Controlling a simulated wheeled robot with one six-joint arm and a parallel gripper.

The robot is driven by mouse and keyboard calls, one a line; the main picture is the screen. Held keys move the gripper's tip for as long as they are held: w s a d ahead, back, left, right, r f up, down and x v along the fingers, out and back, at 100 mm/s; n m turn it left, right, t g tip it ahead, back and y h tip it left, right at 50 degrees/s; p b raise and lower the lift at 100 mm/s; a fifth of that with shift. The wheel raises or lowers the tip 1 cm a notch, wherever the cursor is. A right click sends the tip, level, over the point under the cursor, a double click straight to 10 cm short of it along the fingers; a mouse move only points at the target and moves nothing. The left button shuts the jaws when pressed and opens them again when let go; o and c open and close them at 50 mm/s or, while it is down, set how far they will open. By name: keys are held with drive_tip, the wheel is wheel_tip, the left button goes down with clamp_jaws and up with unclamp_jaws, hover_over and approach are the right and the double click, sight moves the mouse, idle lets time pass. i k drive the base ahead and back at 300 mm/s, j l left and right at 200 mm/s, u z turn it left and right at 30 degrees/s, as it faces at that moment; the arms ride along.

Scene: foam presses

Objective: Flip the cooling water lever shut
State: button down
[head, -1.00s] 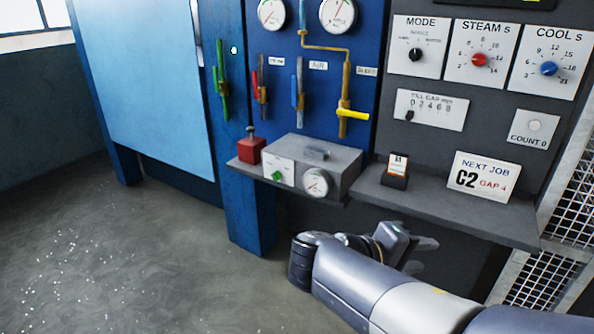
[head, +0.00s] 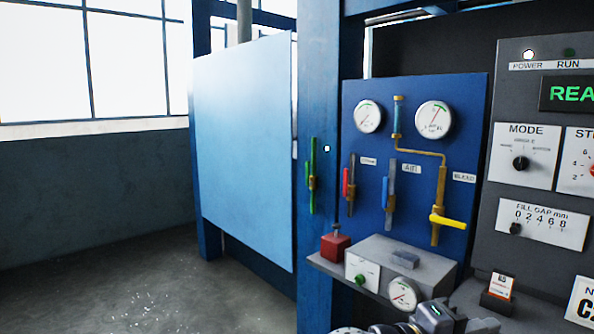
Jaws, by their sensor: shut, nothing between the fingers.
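A green lever (head: 308,174) is on a green vertical pipe on the blue post, left of the gauge panel. Its handle stands upright, along the pipe. No label beside it can be read. On the blue panel are a red lever (head: 346,182) and a blue lever (head: 385,192), both upright along their pipes, under small labels; one label reads AIR. A yellow lever (head: 447,221) lies crosswise on its brass pipe beside the BLEED label. My gripper (head: 474,325) is shut and empty at the bottom edge, below and right of the levers, touching none. Its lower part is cut off.
A shelf (head: 330,268) below the levers carries a red block (head: 335,247) with a knob and a grey box (head: 420,252) with a gauge. A light blue guard panel (head: 245,150) stands left of the post. The dark control panel (head: 500,215) stands at right.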

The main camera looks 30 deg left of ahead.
sight(308, 183)
drive_tip(key=i+j+u, duration=0.1)
drive_tip(key=i+j, duration=0.5)
drive_tip(key=i+j+u, duration=0.1)
drive_tip(key=i+j, duration=0.5)
drive_tip(key=i+j+u, duration=0.15)
drive_tip(key=i+j, duration=0.45)
drive_tip(key=i+j+u, duration=0.1)
drive_tip(key=i+j, duration=0.5)
drive_tip(key=i+j+u, duration=0.1)
drive_tip(key=i+j, duration=0.3)
drive_tip(key=i, duration=0.3)
